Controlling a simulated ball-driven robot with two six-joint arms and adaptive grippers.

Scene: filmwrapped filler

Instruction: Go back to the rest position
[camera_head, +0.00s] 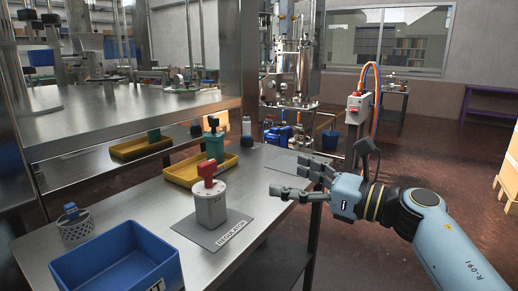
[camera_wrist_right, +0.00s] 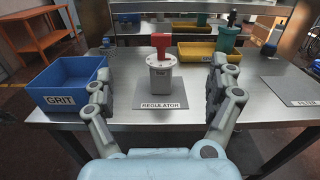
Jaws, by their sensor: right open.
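My right gripper (camera_head: 300,180) is at the right of the head view, past the table's right edge and apart from everything on it. In the right wrist view its two fingers (camera_wrist_right: 158,100) are spread wide with nothing between them. Beyond them stands a grey regulator with a red handle (camera_head: 210,205), upright on a grey mat labelled REGULATOR (camera_head: 226,236). The regulator also shows in the right wrist view (camera_wrist_right: 161,76). My left gripper is in neither view.
A blue bin labelled GRIT (camera_head: 88,262) stands at the table's front left. A perforated cup (camera_head: 76,231) is behind it. Yellow trays (camera_head: 183,173), a green-topped unit (camera_head: 214,147) and a dark knob stand farther back. A mat labelled FILTER (camera_wrist_right: 298,91) lies bare at the right.

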